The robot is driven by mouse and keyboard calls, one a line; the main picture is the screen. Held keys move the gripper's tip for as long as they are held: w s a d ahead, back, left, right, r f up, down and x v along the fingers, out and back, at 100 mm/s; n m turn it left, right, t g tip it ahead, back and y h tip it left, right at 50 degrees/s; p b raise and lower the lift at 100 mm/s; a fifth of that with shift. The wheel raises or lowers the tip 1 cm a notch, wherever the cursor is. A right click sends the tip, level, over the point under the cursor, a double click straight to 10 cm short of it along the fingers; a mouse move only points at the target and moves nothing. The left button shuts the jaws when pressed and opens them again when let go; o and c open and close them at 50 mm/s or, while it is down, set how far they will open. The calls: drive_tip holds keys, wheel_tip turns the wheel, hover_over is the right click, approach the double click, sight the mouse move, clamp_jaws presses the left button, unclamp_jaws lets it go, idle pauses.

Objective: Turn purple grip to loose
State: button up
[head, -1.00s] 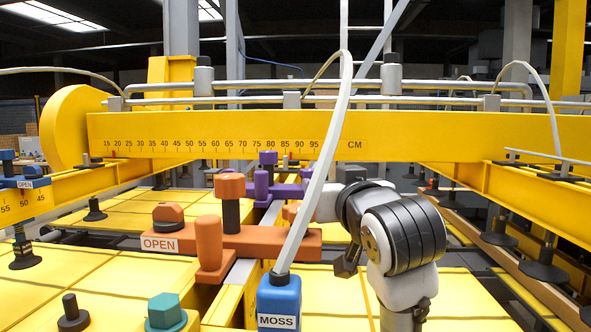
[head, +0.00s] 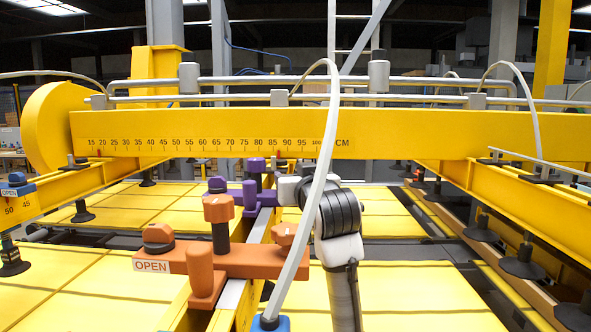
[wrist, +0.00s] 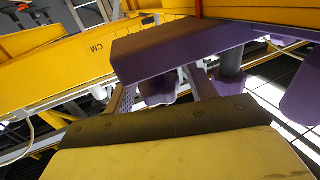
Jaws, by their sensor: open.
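The purple clamp assembly (head: 262,196) sits on the rail beyond an orange one. It has a purple bar, upright purple pieces and a purple knob (head: 217,184) at its left. In the wrist view, the purple bar (wrist: 175,45) crosses the top, with a grey post beside it. A rounded purple piece (wrist: 158,92) shows between the fingers of my gripper (wrist: 160,84). The fingers are open; contact cannot be told. In the head view, my arm reaches in from the right behind a white hose, and my fingertips are hidden near the purple assembly.
The orange assembly (head: 240,258), labelled OPEN, with its upright handle and knobs, stands nearer. The white hose (head: 318,190) arches in front of my arm. A yellow beam (head: 400,135) with a CM scale runs behind. Yellow panels lie below on both sides.

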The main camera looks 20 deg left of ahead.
drive_tip(key=shift+w+a, duration=0.2)
drive_tip(key=shift+w, duration=0.15)
drive_tip(key=shift+c, duration=0.5)
drive_tip(key=c, duration=0.9)
